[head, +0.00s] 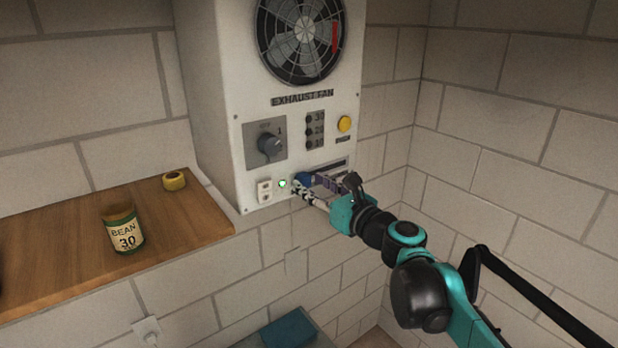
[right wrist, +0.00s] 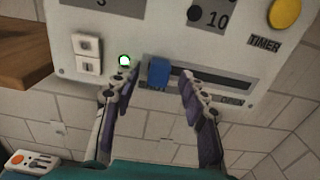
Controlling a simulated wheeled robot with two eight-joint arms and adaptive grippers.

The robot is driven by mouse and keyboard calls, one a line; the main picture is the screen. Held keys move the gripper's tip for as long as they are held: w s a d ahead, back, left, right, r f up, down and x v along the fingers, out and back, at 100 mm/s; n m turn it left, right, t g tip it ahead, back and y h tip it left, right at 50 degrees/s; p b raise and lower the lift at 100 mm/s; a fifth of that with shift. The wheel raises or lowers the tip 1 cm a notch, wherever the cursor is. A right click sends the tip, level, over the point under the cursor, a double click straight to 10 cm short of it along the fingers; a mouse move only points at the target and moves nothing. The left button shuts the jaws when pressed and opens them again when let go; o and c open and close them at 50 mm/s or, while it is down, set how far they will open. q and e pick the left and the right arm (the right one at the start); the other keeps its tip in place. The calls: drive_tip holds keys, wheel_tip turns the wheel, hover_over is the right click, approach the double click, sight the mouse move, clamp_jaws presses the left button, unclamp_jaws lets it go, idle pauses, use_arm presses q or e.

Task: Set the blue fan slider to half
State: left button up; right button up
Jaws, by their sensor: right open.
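The blue fan slider (right wrist: 158,73) sits at the left end of its dark horizontal slot (right wrist: 210,79) on the white exhaust fan panel (head: 222,98). In the head view the blue slider (head: 304,180) is partly hidden by my right gripper (head: 312,194). My right gripper (right wrist: 152,92) is open in the right wrist view, with one finger to each side of the slider and the fingertips close to the panel. I cannot tell whether either finger touches the slider. My left gripper is not in view.
A lit green lamp (head: 282,184) and a white rocker switch (head: 264,191) are left of the slider. A grey knob (head: 270,145) and a yellow timer button (head: 344,124) are above. A wooden shelf (head: 70,245) at left holds a bean jar (head: 123,228) and a yellow roll (head: 174,181).

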sight(322, 169)
drive_tip(key=shift+x, duration=0.9)
drive_tip(key=shift+s, duration=0.1)
clamp_jaws()
drive_tip(key=w+d, duration=0.2)
drive_tip(key=d, duration=0.1)
drive_tip(key=w+d+b, duration=0.1)
drive_tip(key=w+d, duration=0.1)
drive_tip(key=shift+d, duration=0.25)
drive_tip(key=shift+s+a, duration=0.1)
unclamp_jaws()
